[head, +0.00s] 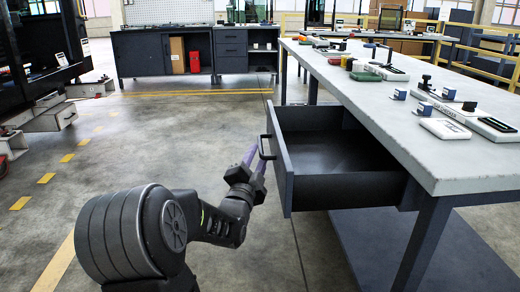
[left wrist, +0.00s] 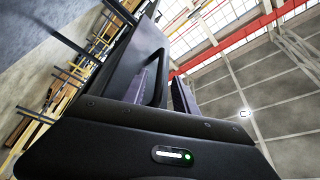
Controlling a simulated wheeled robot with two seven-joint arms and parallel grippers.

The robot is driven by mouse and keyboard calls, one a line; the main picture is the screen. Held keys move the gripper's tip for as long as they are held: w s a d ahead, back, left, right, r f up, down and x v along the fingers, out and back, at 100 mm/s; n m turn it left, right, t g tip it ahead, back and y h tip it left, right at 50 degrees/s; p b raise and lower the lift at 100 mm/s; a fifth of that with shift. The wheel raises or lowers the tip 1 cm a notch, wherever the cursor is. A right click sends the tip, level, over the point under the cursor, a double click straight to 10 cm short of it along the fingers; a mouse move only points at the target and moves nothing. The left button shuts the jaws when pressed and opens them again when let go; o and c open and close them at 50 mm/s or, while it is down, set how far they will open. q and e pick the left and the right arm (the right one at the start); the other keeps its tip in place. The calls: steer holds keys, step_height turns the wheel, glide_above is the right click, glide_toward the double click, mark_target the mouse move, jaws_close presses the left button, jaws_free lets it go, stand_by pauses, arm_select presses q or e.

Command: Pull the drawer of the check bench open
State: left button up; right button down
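The check bench (head: 425,165) has a pale top and dark legs and stands at the right in the head view. Its dark drawer (head: 281,165) stands well out from under the top, and its inside looks empty. The drawer's black handle (head: 264,146) is on its front face; it also shows as a loop in the left wrist view (left wrist: 164,70). The exact contact is partly hidden. My right gripper is not in view.
Small gauges, blocks and trays lie on the bench top, such as a white tray (head: 445,129). A dark cabinet (head: 163,55) with a red canister (head: 194,62) stands at the back. The floor left of the drawer is clear. Yellow railings (head: 470,55) run behind the bench.

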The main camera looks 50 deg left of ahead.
arm_select(q)
steer(key=v, duration=0.3)
steer(key=shift+s+d+f, duration=0.1)
steer(key=shift+s, duration=0.05)
stand_by(0.5)
